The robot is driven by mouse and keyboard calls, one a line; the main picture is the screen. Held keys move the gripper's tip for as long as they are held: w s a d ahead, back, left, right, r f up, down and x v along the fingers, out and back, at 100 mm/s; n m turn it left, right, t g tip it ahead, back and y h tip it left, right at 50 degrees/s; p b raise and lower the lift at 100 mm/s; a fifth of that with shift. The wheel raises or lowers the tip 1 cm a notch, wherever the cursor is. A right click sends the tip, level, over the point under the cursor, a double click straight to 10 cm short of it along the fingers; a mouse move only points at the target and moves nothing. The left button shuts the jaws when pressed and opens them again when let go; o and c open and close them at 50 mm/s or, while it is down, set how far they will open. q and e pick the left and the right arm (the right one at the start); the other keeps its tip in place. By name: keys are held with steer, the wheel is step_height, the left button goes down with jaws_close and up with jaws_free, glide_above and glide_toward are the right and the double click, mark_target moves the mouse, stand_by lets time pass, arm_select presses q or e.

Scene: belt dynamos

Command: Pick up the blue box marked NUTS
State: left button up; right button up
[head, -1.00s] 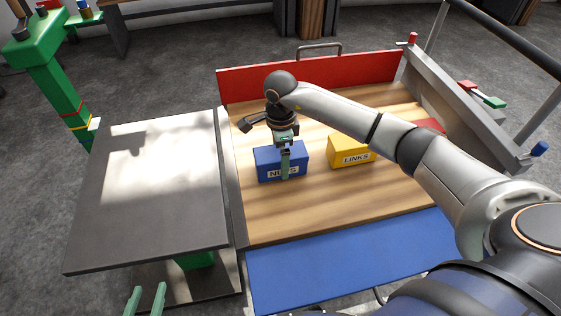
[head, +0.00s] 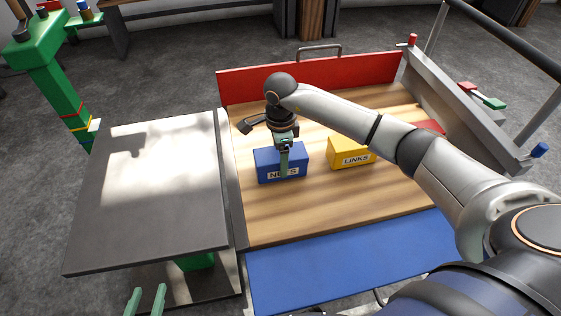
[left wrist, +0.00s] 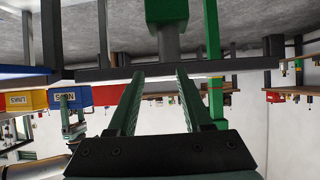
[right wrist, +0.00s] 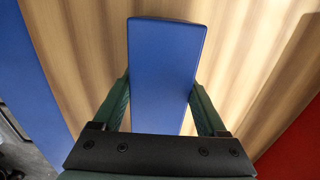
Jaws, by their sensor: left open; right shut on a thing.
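The blue box marked NUTS (head: 265,163) is on the wooden surface, near its left side; I cannot tell whether it is clear of the wood. My right gripper (head: 284,164) comes down over it from above, one green finger crossing the label. In the right wrist view, the blue box (right wrist: 165,65) is between the two fingers of my right gripper (right wrist: 160,98), which are shut on its sides. My left gripper (head: 145,298) is open and empty at the bottom left of the head view. Its parted fingers (left wrist: 158,90) also show in the left wrist view.
A yellow box marked LINKS (head: 350,151) stands to the right of the blue box. A red panel (head: 310,78) borders the back and a blue panel (head: 345,262) the front. A grey table (head: 150,210), empty on top, is at the left.

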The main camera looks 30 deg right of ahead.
jaws_close()
steer(key=shift+r, duration=0.25)
